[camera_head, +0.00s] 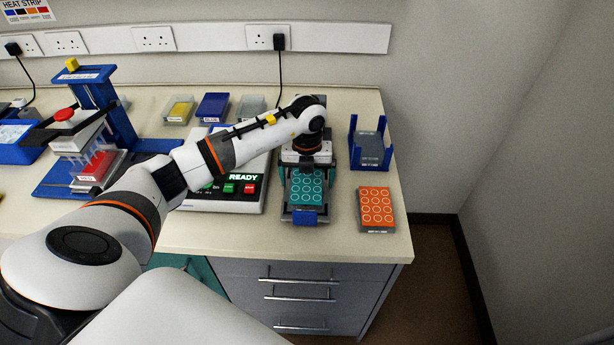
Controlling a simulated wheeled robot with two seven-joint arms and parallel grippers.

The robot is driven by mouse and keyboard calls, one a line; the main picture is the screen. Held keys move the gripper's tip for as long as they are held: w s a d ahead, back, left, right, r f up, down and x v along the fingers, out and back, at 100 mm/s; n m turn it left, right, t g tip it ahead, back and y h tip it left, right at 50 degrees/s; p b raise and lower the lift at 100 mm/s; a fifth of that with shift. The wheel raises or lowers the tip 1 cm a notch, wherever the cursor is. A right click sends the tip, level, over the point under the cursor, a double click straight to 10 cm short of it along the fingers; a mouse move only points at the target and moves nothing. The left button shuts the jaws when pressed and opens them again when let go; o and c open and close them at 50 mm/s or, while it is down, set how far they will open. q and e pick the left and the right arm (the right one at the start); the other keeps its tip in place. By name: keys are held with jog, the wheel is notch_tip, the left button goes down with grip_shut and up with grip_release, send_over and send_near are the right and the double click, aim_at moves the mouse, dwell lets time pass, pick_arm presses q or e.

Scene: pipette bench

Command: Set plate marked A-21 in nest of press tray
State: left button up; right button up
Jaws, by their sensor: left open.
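A teal plate with rows of white rings (306,188) lies in the grey tray with a blue front tab (305,217), right of the middle of the bench. It looks level, but I cannot tell whether it is fully seated. My left gripper (306,170) is open over the back end of the teal plate and hides that end. An orange plate with white rings (376,207) lies on a grey base to the right, near the front edge. The mark A-21 is not readable on either plate. My right gripper is not in view.
A blue rack holding grey plates (370,143) stands at the back right. A white device with a READY display (243,182) sits left of the tray. Several small boxes line the back.

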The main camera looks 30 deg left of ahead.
pick_arm(q)
jog(key=shift+r, duration=0.45)
notch_tip(320, 180, up, 12)
jog(key=b, duration=0.3)
jog(key=shift+f, duration=0.15)
jog(key=shift+f, duration=0.1)
